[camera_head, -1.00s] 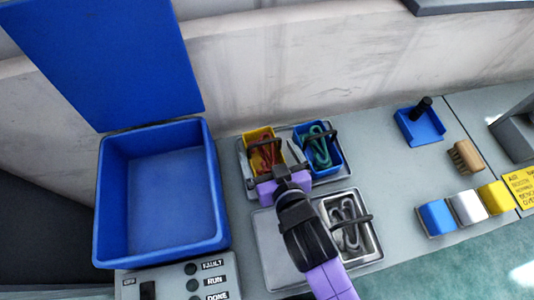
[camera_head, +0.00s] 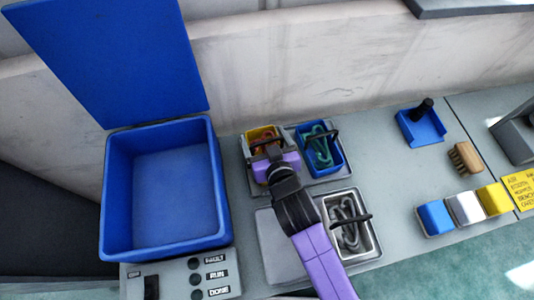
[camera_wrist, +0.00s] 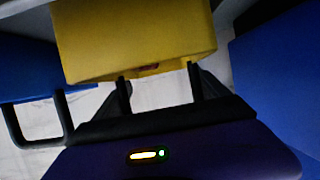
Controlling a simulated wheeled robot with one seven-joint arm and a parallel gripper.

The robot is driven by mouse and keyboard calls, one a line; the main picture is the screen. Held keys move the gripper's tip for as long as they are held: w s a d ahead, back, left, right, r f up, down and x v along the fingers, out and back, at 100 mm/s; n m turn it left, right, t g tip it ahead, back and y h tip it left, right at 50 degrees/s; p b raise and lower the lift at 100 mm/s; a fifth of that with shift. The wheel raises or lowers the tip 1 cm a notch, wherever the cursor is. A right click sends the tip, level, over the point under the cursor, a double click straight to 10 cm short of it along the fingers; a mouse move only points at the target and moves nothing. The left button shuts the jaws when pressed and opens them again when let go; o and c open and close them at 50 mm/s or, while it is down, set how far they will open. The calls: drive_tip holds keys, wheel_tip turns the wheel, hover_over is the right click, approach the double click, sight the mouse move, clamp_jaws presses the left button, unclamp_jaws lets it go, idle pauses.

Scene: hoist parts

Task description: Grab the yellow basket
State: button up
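The yellow basket (camera_head: 258,134) stands on a grey tray at the back of the bench, with orange-red contents inside. In the wrist view the yellow basket (camera_wrist: 135,40) fills the top middle. My gripper (camera_head: 271,160) is right at its near side, covering part of it. Two thin dark bars run from the basket to my gripper (camera_wrist: 162,98) in the wrist view; they look like the sides of its handle. The handle's crossbar is hidden by my gripper, so I cannot tell whether the fingers are closed on it.
A blue basket (camera_head: 333,164) with green contents stands close on the right. A metal basket (camera_head: 375,246) with grey contents is in front. A large empty blue bin (camera_head: 112,215) with a raised lid is on the left. Coloured blocks (camera_head: 467,207) lie on the right.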

drive_tip(key=c, duration=1.1)
drive_tip(key=shift+r, duration=0.1)
drive_tip(key=shift+c, duration=0.5)
drive_tip(key=shift+r, duration=0.1)
